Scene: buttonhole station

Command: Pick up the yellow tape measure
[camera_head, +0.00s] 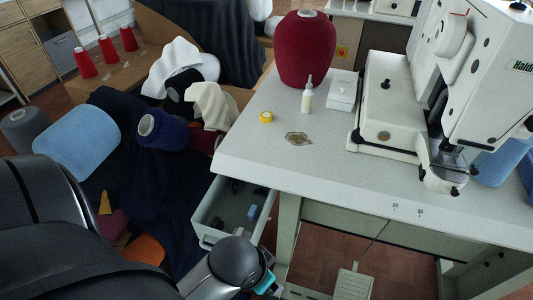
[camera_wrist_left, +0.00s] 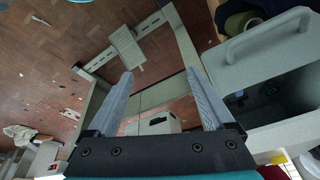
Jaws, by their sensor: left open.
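The yellow tape measure (camera_head: 266,117) is a small round item lying on the grey table top (camera_head: 330,185), near its left edge. My left gripper (camera_wrist_left: 158,74) is open in the left wrist view, with nothing between its fingers and the floor and table frame behind them. In the head view my left arm comes in at the bottom, below the table's front edge and beside the open drawer, well apart from the tape measure; its fingers are mostly out of that picture. I cannot make out the tape measure in the left wrist view. My right gripper is not in view.
A dark red thread cone (camera_head: 306,50), a small white bottle (camera_head: 307,95) and a white box (camera_head: 342,92) stand behind the tape measure. A patterned flat piece (camera_head: 298,138) lies to its right. The sewing machine (camera_head: 470,75) fills the right. The open drawer (camera_head: 213,236) juts out.

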